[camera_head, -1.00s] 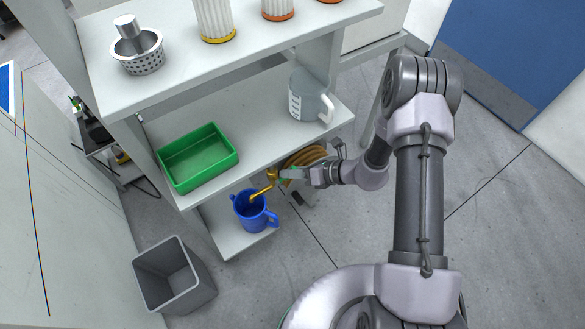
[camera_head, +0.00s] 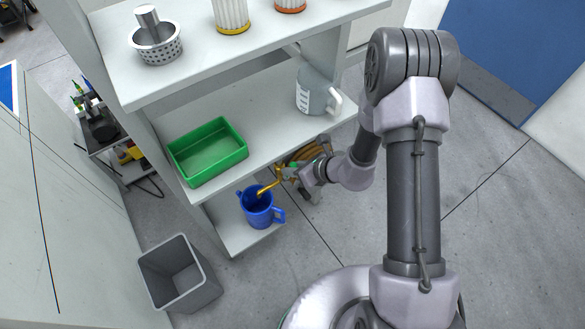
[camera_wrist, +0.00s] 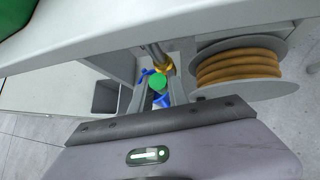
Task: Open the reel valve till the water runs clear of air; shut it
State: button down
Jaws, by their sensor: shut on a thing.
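The hose reel with its yellow-brown hose (camera_head: 308,152) hangs under the middle shelf, and it also shows in the wrist view (camera_wrist: 238,67). A brass spout (camera_head: 268,187) runs from beside the reel down toward a two-handled blue cup (camera_head: 260,211). The valve's round green knob (camera_wrist: 158,82) sits between the fingers of my gripper (camera_wrist: 159,90), which is shut on it. In the head view my gripper (camera_head: 290,172) is beside the reel and partly hides it. I cannot make out water or bubbles; the cup's inside is too small to read.
A green tray (camera_head: 240,156) and a clear measuring jug (camera_head: 311,93) stand on the middle shelf (camera_head: 225,105), close above my gripper. A grey bin (camera_head: 187,287) stands on the floor at left. Floor to the right of the reel is clear.

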jog(key=c, duration=1.3)
grip_release()
jog(key=p+v, duration=0.4)
jog(key=v, duration=1.3)
jog(key=shift+s+r, duration=0.1)
jog(key=shift+r, duration=0.05)
